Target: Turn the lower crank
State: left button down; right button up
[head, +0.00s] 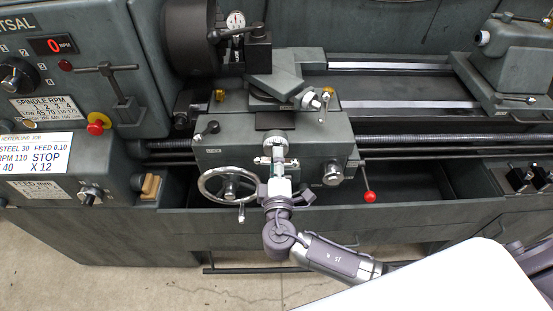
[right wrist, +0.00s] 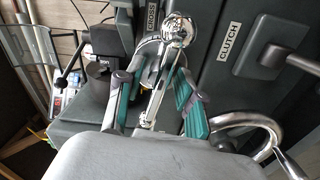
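The lower crank is a chrome crank on the front of the carriage, partly hidden by my right gripper in the head view (head: 275,143). In the right wrist view its bright ball end and shaft (right wrist: 177,30) run between my fingers. My right gripper (head: 275,163) is in front of the carriage, and its teal-padded fingers (right wrist: 158,92) stand apart on either side of the chrome shaft. I see gaps beside the shaft, so the fingers look open around it; light contact cannot be ruled out. My left gripper is not in view.
A large handwheel (head: 230,186) with a crank handle is just left of my right gripper. A smaller upper crank (head: 311,100) sits above on the slide. A red-knobbed lever (head: 369,196) hangs to the right. The chip tray (head: 420,212) lies below the carriage.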

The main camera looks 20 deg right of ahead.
jog(key=shift+c, duration=0.3)
grip_shut()
jog(key=shift+f+m+b, duration=0.2)
jog(key=shift+m+b, duration=0.1)
jog(key=shift+b, duration=0.35)
jog(key=m+b, duration=0.5)
jog(key=b, duration=0.2)
jog(key=shift+f, duration=0.15)
jog(key=shift+r+m+b, duration=0.25)
jog(key=shift+m+b, duration=0.95)
jog(key=shift+b, duration=0.4)
jog(key=shift+o, duration=0.3)
grip_release()
jog(key=shift+r, duration=0.1)
